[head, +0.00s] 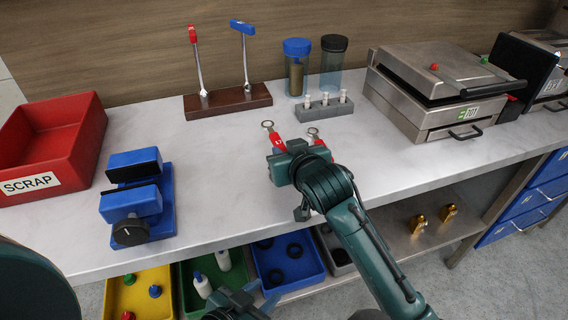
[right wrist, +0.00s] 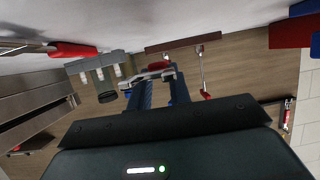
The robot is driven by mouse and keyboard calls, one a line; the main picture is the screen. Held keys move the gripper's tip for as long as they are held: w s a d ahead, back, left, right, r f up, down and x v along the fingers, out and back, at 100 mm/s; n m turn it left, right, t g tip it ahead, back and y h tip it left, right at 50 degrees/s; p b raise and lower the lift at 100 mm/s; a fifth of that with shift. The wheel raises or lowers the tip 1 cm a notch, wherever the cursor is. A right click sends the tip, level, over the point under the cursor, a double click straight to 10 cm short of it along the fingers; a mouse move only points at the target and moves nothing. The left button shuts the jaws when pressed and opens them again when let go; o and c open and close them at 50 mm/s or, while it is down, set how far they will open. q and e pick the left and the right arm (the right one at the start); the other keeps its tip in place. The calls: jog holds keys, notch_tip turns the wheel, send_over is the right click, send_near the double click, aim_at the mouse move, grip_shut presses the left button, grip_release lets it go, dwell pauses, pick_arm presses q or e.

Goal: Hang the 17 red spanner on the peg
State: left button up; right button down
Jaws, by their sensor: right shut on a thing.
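A red spanner (head: 276,140) with a silver ring end is held in my right gripper (head: 284,155), low over the worktop. In the right wrist view its silver end (right wrist: 150,76) lies across the blue fingers. A second red spanner (head: 320,142) lies on the worktop just right of the gripper, partly hidden by it. It also shows in the right wrist view (right wrist: 72,50). I cannot read their numbers. A dark wooden stand (head: 228,101) at the back carries two upright metal rods, one red-topped (head: 192,34), one blue-topped (head: 243,27). My left gripper (head: 262,294) is low, empty, apparently open.
A red SCRAP bin (head: 85,128) and a blue vise (head: 137,205) stand at the left. Two jars (head: 297,68) and a grey block (head: 325,110) stand behind the spanners. A metal press (head: 430,88) is at the right.

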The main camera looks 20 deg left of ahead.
jog(key=shift+f+p, duration=0.35)
jog(key=shift+f, duration=1.95)
jog(key=c, duration=1.3)
grip_release()
jog(key=shift+f+b, duration=0.15)
jog(key=shift+b, duration=0.25)
jog(key=v, duration=1.3)
jog(key=shift+w+r, duration=0.1)
jog(key=shift+r, duration=0.25)
